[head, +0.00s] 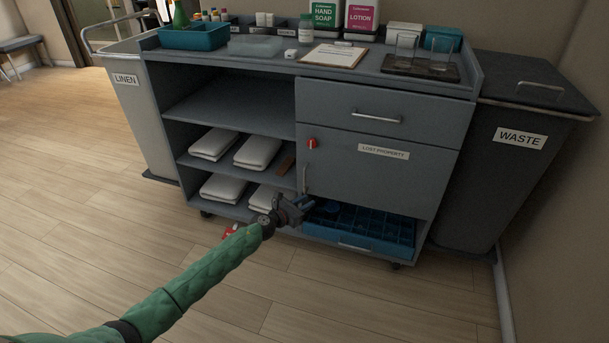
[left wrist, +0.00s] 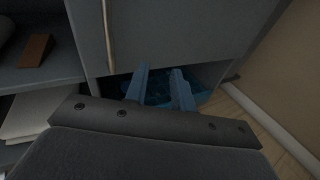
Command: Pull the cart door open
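The cart door (head: 375,178) is a grey panel labelled "LOST PROPERTY", and it looks shut flush with the cart front. A red knob or latch (head: 311,143) sits at its upper left. A thin upright handle (head: 305,176) is near its left edge; the handle also shows at the upper left of the left wrist view (left wrist: 107,35). My left gripper (head: 308,203) is at the door's lower left corner, just below the handle. In the left wrist view its blue fingers (left wrist: 161,72) are apart and empty, right of and below the handle. My right gripper is out of view.
A blue divided tray (head: 362,229) sits in the opening under the door. Open shelves with folded towels (head: 257,152) are to the left. A drawer (head: 380,109) is above. A linen bin (head: 138,115) and a waste bin (head: 500,165) flank the cart.

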